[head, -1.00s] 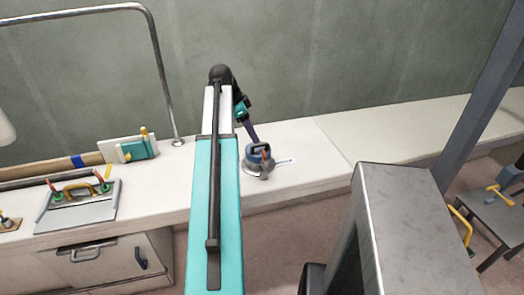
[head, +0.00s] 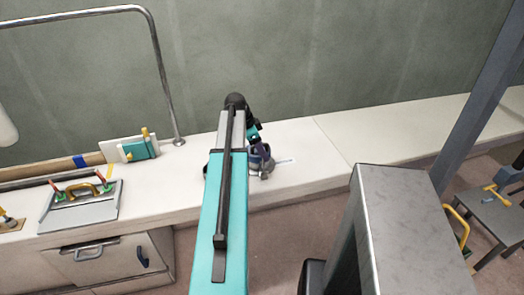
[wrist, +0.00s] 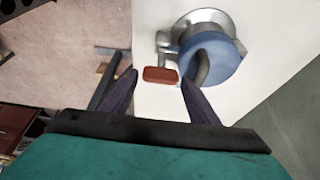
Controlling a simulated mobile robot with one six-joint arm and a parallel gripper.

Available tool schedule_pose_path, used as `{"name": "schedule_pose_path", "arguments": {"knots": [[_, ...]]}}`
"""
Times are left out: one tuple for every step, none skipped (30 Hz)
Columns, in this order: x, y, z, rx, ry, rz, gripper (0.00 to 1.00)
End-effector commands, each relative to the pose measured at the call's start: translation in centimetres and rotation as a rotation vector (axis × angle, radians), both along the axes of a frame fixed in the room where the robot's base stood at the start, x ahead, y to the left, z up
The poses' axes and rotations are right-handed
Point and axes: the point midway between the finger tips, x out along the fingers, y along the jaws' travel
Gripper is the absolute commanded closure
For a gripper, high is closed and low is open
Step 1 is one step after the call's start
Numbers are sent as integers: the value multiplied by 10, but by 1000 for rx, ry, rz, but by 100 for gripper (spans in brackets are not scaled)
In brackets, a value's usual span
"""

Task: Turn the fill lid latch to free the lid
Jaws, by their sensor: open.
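The fill lid (wrist: 222,72) is a round blue disc with a dark curved handle, on a grey metal collar, in the upper middle of the wrist view. It is also on the white counter in the head view (head: 267,164), partly hidden by my arm. The latch's red grip (wrist: 160,75) sticks out beside the lid on a grey arm. My gripper (wrist: 159,79) is open, with its purple fingertips on either side of the red grip in the picture. I see no clear contact, and the depth between them is hard to judge.
A grey plate with a yellow handle and red-and-green clamps (head: 78,207) lies at the left of the counter (head: 310,180). A metal rail (head: 165,90) rises behind it. A grey box-shaped post (head: 405,225) stands at front right. The counter right of the lid is clear.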

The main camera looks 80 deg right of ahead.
Motion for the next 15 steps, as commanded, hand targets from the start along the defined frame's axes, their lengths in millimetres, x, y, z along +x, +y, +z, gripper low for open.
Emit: {"name": "schedule_pose_path", "arguments": {"knots": [[-1, -1, -3, 0, 0, 0, 45], [-2, -1, -4, 0, 0, 0, 45], [-2, -1, -6, 0, 0, 0, 45], [-3, -1, -7, 0, 0, 0, 45], [-3, -1, -7, 0, 0, 0, 45], [-3, -1, -8, 0, 0, 0, 45], [-3, -1, -8, 0, 0, 0, 45], [-3, -1, -9, 0, 0, 0, 45], [-3, -1, -9, 0, 0, 0, 45], [-3, -1, -9, 0, 0, 0, 45], [-3, -1, -9, -1, 0, 0, 45], [-3, -1, -9, 0, 0, 0, 45], [-3, -1, -8, -1, 0, 0, 45], [-3, -1, -8, -1, 0, 0, 45], [-3, -1, -8, -1, 0, 0, 49]]}}
